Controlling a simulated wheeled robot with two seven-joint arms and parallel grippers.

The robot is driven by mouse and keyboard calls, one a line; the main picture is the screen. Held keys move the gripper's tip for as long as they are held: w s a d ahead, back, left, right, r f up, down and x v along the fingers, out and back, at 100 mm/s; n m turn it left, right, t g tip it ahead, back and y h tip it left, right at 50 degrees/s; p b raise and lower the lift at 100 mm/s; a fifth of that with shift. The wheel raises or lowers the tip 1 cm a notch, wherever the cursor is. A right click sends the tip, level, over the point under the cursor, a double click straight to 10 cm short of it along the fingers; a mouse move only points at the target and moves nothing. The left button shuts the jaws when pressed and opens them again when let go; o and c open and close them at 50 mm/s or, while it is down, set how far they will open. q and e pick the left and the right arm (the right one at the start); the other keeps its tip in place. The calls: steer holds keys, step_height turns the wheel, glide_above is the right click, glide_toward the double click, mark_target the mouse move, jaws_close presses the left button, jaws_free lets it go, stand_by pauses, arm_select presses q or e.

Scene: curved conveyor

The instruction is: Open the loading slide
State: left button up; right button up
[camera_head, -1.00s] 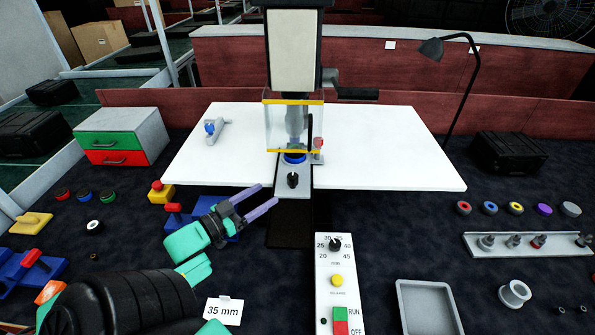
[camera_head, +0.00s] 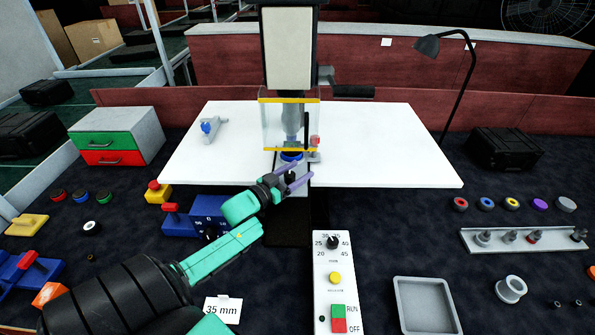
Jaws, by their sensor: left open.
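The loading slide (camera_head: 298,191) is a light grey plate with a small black knob (camera_head: 291,174), at the front of the press. It sits on a dark track that runs toward me from the white table. My left gripper (camera_head: 297,178) is open, with its purple fingertips at the knob, apparently one on either side of it. I cannot tell if they touch it. The fingers partly cover the knob and the slide. A blue round part (camera_head: 291,156) sits under the press behind a clear guard with yellow edges (camera_head: 289,101). My right gripper is not in view.
A control panel (camera_head: 333,285) with dial and buttons stands in front, right of the track. A blue box (camera_head: 208,212), red-handled blue fixture (camera_head: 176,222) and red-and-yellow button (camera_head: 157,192) lie left of the gripper. A grey tray (camera_head: 424,303) lies at the right front.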

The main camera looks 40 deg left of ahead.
arm_select(q)
jaws_close()
stand_by(1.4)
